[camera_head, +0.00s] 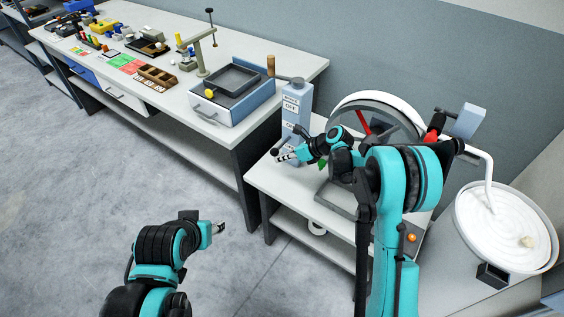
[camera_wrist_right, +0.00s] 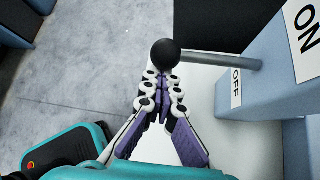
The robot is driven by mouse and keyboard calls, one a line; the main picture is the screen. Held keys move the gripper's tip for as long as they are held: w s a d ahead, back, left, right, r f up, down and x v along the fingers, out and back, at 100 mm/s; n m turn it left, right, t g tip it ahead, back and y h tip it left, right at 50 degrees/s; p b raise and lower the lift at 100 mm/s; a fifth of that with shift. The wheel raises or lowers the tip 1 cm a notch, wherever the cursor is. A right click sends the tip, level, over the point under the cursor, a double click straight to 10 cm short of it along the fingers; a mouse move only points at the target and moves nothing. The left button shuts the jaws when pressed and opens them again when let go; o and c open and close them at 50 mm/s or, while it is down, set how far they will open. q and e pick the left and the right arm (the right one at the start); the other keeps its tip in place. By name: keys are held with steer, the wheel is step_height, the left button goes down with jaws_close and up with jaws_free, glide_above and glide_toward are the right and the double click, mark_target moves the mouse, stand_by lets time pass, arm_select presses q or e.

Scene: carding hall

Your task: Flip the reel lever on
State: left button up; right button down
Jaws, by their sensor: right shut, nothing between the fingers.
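The reel lever post (camera_head: 297,105) is a blue upright box with white labels on the small table, left of the reel wheel. In the right wrist view, the lever is a grey rod (camera_wrist_right: 215,60) with a black ball knob (camera_wrist_right: 165,53). The rod meets the blue box (camera_wrist_right: 265,90) close to the OFF label (camera_wrist_right: 236,88); the ON label (camera_wrist_right: 305,35) is farther right. My right gripper (camera_head: 283,156) is shut and empty, fingertips (camera_wrist_right: 163,82) right at the knob; contact cannot be told. My left gripper (camera_head: 218,228) hangs over the floor, away from the lever; its jaw state is unclear.
A spoked wheel (camera_head: 375,112) stands behind my right arm. A white round pan (camera_head: 505,228) is at the right. The long workbench (camera_head: 215,120) at the left carries a blue tray box (camera_head: 235,92) and many small items. The floor (camera_head: 110,190) in front is clear.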

step_height(320, 180, up, 3)
steer(key=shift+w+d+r+m+g+y+p, duration=0.1)
steer(key=shift+m+g+y+p, duration=0.1)
steer(key=shift+m+g+y, duration=0.25)
steer(key=shift+w+r+m+g+y+p, duration=0.1)
steer(key=shift+m+g+y+p, duration=0.1)
steer(key=shift+m+g+y, duration=0.2)
steer(key=shift+r, duration=0.45)
steer(key=shift+w+d+r, duration=0.1)
steer(key=shift+w+r, duration=0.05)
step_height(320, 180, up, 9)
glide_above(276, 153)
steer(key=d, duration=0.2)
steer(key=shift+d+r, duration=0.1)
steer(key=shift+r, duration=0.3)
steer(key=shift+f, duration=0.1)
